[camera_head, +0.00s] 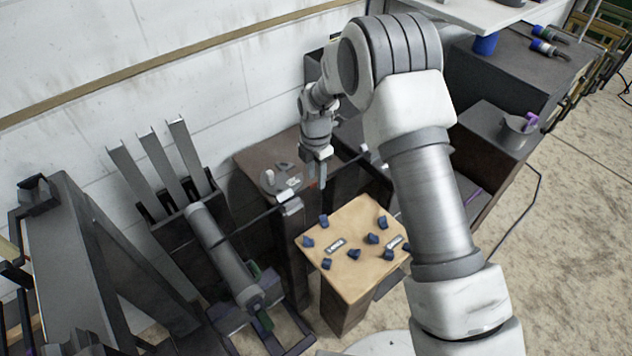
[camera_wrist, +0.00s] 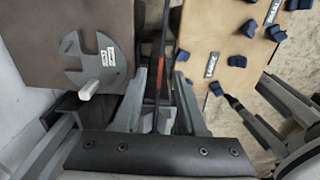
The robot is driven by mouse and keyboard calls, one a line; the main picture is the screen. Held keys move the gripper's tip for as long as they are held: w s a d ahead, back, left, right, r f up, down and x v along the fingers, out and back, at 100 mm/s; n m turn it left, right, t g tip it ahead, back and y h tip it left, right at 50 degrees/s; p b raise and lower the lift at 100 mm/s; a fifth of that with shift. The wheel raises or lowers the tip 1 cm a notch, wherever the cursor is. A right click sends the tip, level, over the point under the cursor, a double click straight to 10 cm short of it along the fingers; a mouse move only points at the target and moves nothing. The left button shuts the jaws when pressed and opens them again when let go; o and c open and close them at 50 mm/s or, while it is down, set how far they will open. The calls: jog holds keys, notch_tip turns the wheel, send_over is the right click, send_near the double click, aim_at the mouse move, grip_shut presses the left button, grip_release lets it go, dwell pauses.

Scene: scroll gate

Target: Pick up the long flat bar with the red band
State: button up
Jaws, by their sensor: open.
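My gripper (camera_head: 318,178) points down between the brown-topped stand and the tan-topped block. In the wrist view its two fingers (camera_wrist: 160,85) are apart. A narrow dark strip with a red-orange stripe (camera_wrist: 158,72) shows in the gap between the fingers. It looks like the banded bar seen nearly edge-on, and I cannot tell whether either finger touches it. In the head view a small red patch (camera_head: 313,184) shows beside the fingertips. The rest of the bar is hidden or too dark to make out.
The brown top (camera_head: 262,158) carries a grey notched disc (camera_wrist: 90,62). The tan top (camera_head: 345,285) carries several dark blue pieces and two labels. Several grey flat strips (camera_head: 158,165) stand in a holder at left, near a grey cylinder (camera_head: 222,255). A white wall runs behind.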

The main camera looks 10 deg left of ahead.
jog(key=shift+f, duration=0.4)
grip_shut()
jog(key=shift+r, duration=0.1)
dwell(1.0)
